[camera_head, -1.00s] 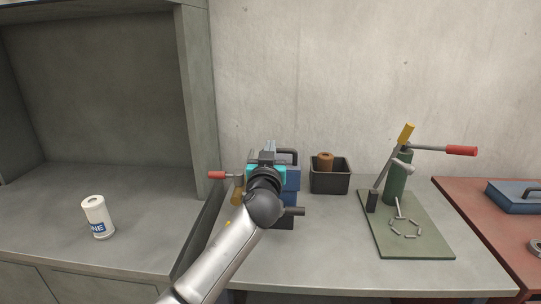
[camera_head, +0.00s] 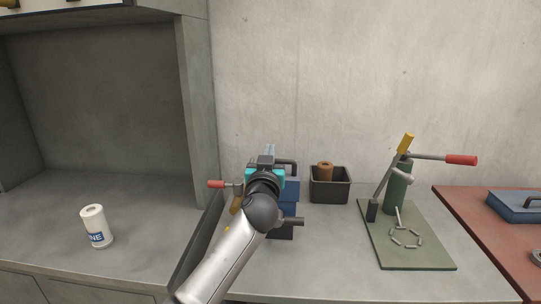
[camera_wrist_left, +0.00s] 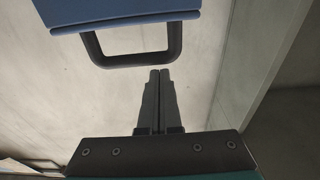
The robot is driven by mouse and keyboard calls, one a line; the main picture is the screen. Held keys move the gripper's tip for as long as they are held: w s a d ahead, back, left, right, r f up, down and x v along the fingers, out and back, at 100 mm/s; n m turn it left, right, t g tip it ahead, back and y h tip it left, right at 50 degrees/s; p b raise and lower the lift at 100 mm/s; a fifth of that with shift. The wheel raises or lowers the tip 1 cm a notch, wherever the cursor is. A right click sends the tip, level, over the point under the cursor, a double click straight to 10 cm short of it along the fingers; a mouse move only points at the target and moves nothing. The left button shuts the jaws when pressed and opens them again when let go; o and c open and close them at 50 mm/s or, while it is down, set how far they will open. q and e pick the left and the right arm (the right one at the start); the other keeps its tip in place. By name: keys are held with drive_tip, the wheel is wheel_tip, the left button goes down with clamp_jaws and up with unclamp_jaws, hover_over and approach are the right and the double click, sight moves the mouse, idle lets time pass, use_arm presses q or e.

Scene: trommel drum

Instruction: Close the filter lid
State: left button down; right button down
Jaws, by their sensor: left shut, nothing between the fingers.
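The filter (camera_head: 290,196) is a dark blue box-like unit on the grey bench, largely hidden behind my left arm in the head view. A dark handle (camera_head: 288,163) shows at its top right. In the left wrist view, the blue panel (camera_wrist_left: 120,12), apparently the lid, crosses the top with a dark U-shaped handle (camera_wrist_left: 133,60) on it. My left gripper (camera_wrist_left: 160,72) is shut and empty, its tips close to the handle's bar; I cannot tell whether they touch. In the head view the gripper (camera_head: 269,150) is over the filter. How far the lid is open is hidden.
A red-ended lever (camera_head: 216,184) sticks out left of the filter. A black bin (camera_head: 330,188) holding a brown cylinder stands to the right. Further right is a green press stand (camera_head: 396,190). A white canister (camera_head: 97,226) stands in the left cabinet bay.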

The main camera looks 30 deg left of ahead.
use_arm(q)
drive_tip(key=shift+w+a+r+p, duration=0.15)
drive_tip(key=shift+w+r+p, duration=0.1)
drive_tip(key=shift+r, duration=0.25)
drive_tip(key=shift+w+a+r+p, duration=0.1)
drive_tip(key=shift+w+r+p, duration=0.1)
drive_tip(key=shift+r, duration=0.3)
drive_tip(key=shift+s+d+f, duration=0.15)
drive_tip(key=shift+d, duration=0.15)
drive_tip(key=r+v, duration=0.1)
drive_tip(key=v, duration=0.8)
drive_tip(key=shift+s+f, duration=0.25)
drive_tip(key=shift+f, duration=0.1)
